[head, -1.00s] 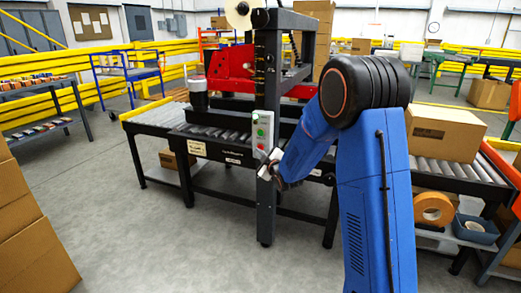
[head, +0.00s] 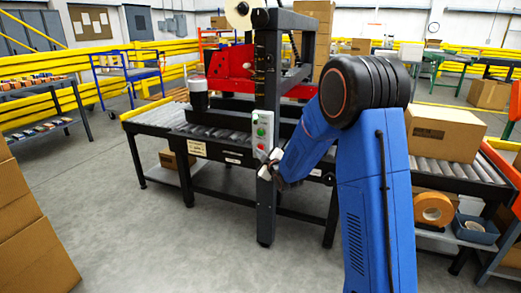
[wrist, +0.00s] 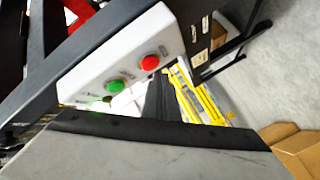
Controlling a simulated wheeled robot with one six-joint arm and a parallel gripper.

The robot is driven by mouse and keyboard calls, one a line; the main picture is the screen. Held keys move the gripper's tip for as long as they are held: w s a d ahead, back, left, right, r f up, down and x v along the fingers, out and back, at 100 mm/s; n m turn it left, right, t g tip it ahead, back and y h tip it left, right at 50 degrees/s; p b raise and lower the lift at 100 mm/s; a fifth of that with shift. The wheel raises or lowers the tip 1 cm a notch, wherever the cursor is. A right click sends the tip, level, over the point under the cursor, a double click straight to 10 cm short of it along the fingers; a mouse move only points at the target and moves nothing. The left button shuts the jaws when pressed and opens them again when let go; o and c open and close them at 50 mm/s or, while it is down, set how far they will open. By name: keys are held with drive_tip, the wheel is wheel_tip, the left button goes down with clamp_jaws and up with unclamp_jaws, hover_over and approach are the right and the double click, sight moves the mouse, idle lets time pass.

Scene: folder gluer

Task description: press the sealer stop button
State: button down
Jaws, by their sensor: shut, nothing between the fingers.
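The sealer's pale control box (head: 261,131) is on the dark upright post of the machine. Its red stop button (head: 261,148) sits below a green button (head: 261,132). In the wrist view the red button (wrist: 150,62) stands clear on the white panel (wrist: 128,50), with the green button (wrist: 115,86) to its left. My gripper (head: 267,168) is shut and empty, just below the control box in the head view. In the wrist view my gripper (wrist: 165,122) fills the lower part. I see no contact with the red button; the exact gap cannot be told.
The sealer's red head (head: 230,68) and roller conveyor (head: 215,125) stand behind the post. A carton (head: 445,132) rests on the rollers at right. Tape and a blue bin (head: 476,229) lie on a low shelf. Grey floor is open at front left.

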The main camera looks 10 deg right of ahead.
drive_tip(key=shift+w+d, duration=0.25)
drive_tip(key=shift+w, duration=0.05)
drive_tip(key=shift+w+d, duration=0.15)
drive_tip(key=shift+w, duration=0.05)
idle(0.7)
drive_tip(key=shift+s+a, duration=0.4)
drive_tip(key=shift+s, duration=0.15)
drive_tip(key=s+a, duration=0.3)
drive_tip(key=s, duration=0.2)
drive_tip(key=shift+a, duration=0.3)
idle(0.5)
idle(0.5)
